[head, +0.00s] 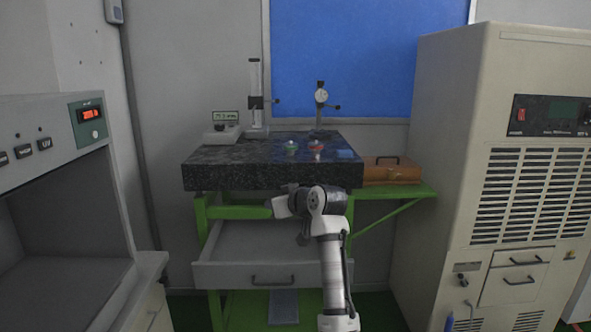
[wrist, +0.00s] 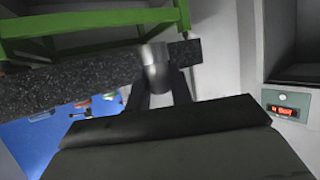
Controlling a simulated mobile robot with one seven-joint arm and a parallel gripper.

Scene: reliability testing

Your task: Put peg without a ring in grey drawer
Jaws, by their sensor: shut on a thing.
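My gripper (wrist: 160,88) is shut on a plain grey metal peg (wrist: 154,62) in the wrist view; no ring shows on its visible part. In the head view my arm reaches up to the front of the granite table, and the fingers and held peg cannot be made out there. The grey drawer (head: 228,248) is pulled out under the table, and its inside looks empty. My wrist is above the drawer's right part. Two small items with rings, one green (head: 291,147) and one red (head: 316,147), stand on the table top.
The dark granite slab (head: 230,178) overhangs the drawer, with a green frame (head: 202,215) around it. A dial gauge stand (head: 320,100) and a brown case (head: 390,172) are behind and right. Cabinets flank both sides. The space before the drawer's left part is free.

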